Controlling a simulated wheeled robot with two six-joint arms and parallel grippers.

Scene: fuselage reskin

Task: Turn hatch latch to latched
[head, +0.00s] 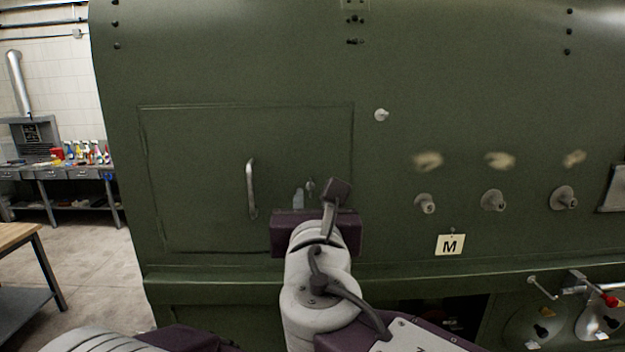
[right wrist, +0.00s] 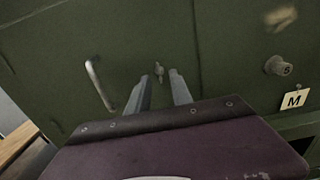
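The green hatch (head: 200,150) is a closed-looking rectangular panel in the fuselage side, with a long metal handle (head: 251,188). The handle also shows in the right wrist view (right wrist: 99,84). The small metal hatch latch (head: 310,185) is near the hatch's right edge. In the right wrist view the latch (right wrist: 159,71) looks roughly upright. My right gripper (head: 311,196) faces the panel just in front of the latch. Its two fingers are apart, with the latch seen between their tips; contact cannot be told. In the head view the wrist partly hides the fingers. My left gripper's fingers are out of view.
Several round fittings (head: 493,200) stick out of the skin to the right, above a card marked M (head: 450,245). A ledge (head: 220,284) runs below the hatch. A wooden table (head: 15,236) and a workbench (head: 70,172) stand at the left, with open floor between.

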